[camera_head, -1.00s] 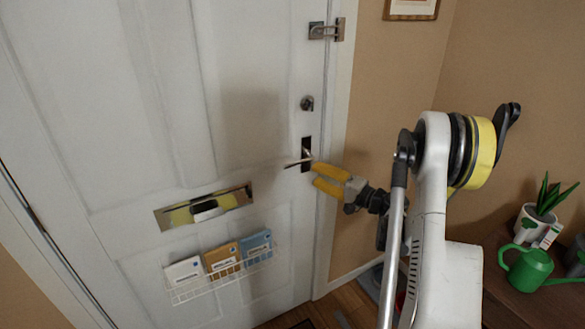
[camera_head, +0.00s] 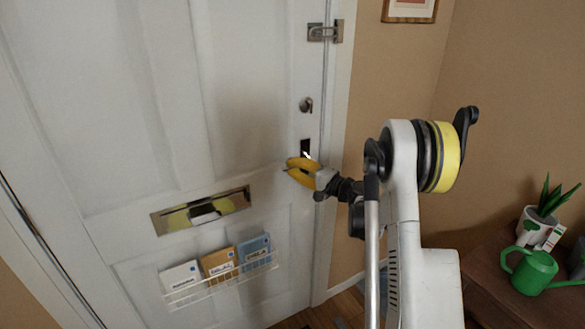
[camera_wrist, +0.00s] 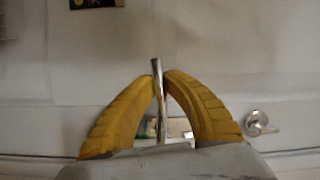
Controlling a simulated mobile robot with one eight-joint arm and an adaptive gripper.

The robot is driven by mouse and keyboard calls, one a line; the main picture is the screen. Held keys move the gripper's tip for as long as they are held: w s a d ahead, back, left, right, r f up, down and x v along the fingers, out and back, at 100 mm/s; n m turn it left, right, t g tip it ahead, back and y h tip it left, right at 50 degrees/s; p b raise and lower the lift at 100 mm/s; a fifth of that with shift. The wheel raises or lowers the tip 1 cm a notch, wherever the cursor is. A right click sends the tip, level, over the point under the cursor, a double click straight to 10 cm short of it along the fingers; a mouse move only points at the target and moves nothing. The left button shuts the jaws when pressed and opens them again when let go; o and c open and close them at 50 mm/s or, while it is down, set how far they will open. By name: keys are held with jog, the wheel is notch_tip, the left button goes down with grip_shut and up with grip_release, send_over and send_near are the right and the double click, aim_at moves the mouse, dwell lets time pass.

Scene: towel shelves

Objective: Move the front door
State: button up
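The white front door (camera_head: 235,100) fills the left and middle of the head view and looks closed against its frame. Its lever handle has a dark plate (camera_head: 305,147) near the right edge; my gripper hides most of the lever there. My gripper (camera_head: 290,170) is at the handle, its yellow fingers close together. In the wrist view, the metal lever (camera_wrist: 157,70) stands between the fingertips of my gripper (camera_wrist: 161,82), which are closed in on it from both sides.
A lock knob (camera_head: 306,104) and a latch (camera_head: 325,32) sit above the handle. A letter slot (camera_head: 160,222) and a wire rack (camera_head: 225,284) of cards are lower on the door. A green watering can (camera_head: 533,270) and potted plant (camera_head: 540,222) stand on a table at right.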

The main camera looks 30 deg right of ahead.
grip_shut()
jog(key=shift+d+f+n+g+h+b, duration=0.25)
jog(key=shift+d+f+n+g+h, duration=0.1)
jog(key=shift+f+n, duration=0.6)
jog(key=shift+d+f+n+g+h+b, duration=0.2)
jog(key=shift+f+n+g+h, duration=0.2)
jog(key=shift+f+n, duration=0.55)
jog(key=shift+d+f+n+g+h+b, duration=0.3)
jog(key=shift+f+n, duration=0.25)
jog(key=shift+n, duration=0.75)
jog(key=s, duration=0.9)
jog(key=shift+a+b, duration=0.35)
jog(key=shift+a, duration=0.1)
